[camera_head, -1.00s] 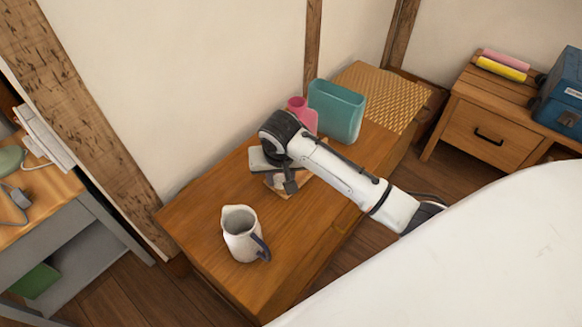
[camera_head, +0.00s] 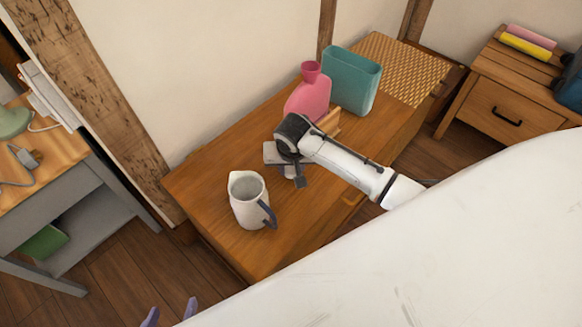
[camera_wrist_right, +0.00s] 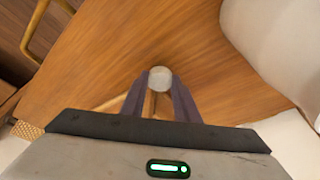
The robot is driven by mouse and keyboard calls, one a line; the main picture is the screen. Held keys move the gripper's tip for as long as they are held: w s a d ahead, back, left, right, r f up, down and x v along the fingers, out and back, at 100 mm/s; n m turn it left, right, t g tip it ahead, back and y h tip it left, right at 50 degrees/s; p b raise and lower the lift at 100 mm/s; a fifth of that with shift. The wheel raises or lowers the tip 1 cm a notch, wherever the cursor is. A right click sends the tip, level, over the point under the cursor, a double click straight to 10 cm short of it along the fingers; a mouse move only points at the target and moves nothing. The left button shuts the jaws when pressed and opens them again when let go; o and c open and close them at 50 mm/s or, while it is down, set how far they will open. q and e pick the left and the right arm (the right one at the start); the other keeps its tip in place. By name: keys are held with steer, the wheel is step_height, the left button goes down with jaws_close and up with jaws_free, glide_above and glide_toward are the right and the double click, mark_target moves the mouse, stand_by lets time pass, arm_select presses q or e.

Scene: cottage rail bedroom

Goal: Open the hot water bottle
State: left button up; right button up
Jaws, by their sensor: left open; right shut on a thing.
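The pink hot water bottle (camera_head: 308,98) stands upright at the back of the wooden bench, its funnel-shaped neck pointing up. No stopper shows in its mouth. My right gripper (camera_head: 290,172) is in front of the bottle and apart from it, over the bench. In the right wrist view its purple fingers are shut on a small pale round stopper (camera_wrist_right: 159,79), with the bench top below. My left gripper (camera_head: 171,312) shows only its purple fingertips at the bottom edge of the head view; they are apart and empty.
A white pitcher (camera_head: 246,196) stands close to the left of my right gripper. A teal container (camera_head: 352,82) stands right of the bottle, beside a woven mat (camera_head: 405,68). A large white surface (camera_head: 450,240) fills the lower right. The bench's front left (camera_head: 205,190) is clear.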

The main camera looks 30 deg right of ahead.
steer(key=shift+f, duration=0.15)
steer(key=o, duration=1.2)
steer(key=p+v, duration=0.3)
steer(key=v, duration=0.9)
steer(key=shift+p, duration=0.3)
